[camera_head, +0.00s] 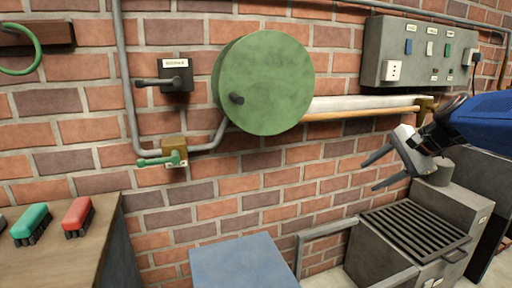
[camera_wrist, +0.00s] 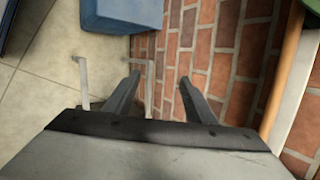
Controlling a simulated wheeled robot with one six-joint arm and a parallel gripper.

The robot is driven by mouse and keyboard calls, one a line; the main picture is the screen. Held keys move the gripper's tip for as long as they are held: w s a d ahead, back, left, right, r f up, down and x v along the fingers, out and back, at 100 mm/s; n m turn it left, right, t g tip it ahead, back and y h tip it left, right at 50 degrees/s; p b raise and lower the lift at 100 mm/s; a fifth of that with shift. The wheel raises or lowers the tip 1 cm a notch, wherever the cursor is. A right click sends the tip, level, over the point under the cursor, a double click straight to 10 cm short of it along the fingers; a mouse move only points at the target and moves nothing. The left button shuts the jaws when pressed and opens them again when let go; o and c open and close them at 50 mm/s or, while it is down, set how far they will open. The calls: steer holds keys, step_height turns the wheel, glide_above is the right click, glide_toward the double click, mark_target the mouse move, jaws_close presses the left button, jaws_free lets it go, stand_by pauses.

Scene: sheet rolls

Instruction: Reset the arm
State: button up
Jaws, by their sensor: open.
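My gripper (camera_head: 376,170) is at the right of the head view, at the end of my blue and black arm. Its two grey fingers are spread apart and point left, with nothing between them. It hangs in front of the brick wall, above and beside the grey grill box. In the wrist view, my gripper (camera_wrist: 158,86) also shows two parted fingers, with brick wall and floor beyond them.
A green round drum (camera_head: 268,82) and a lever switch (camera_head: 176,78) are on the wall. A grey switch panel (camera_head: 418,52) hangs above my gripper. A grill box (camera_head: 415,230) stands below. A blue box (camera_head: 243,264) and a table with brushes (camera_head: 78,214) stand left.

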steer(key=s+a+f+n+h, duration=0.1)
steer(key=s+f+n, duration=0.3)
steer(key=s, duration=0.4)
steer(key=s+a+f+n+g+h, duration=0.1)
steer(key=s+a+f+n+h, duration=0.1)
steer(key=s+f+n, duration=0.3)
steer(key=s+a+f+n+h, duration=0.2)
steer(key=s+f+n, duration=0.3)
steer(key=s, duration=0.8)
step_height(320, 180, down, 2)
steer(key=shift+s+f, duration=0.1)
steer(key=shift+s, duration=0.1)
steer(key=shift+a, duration=0.1)
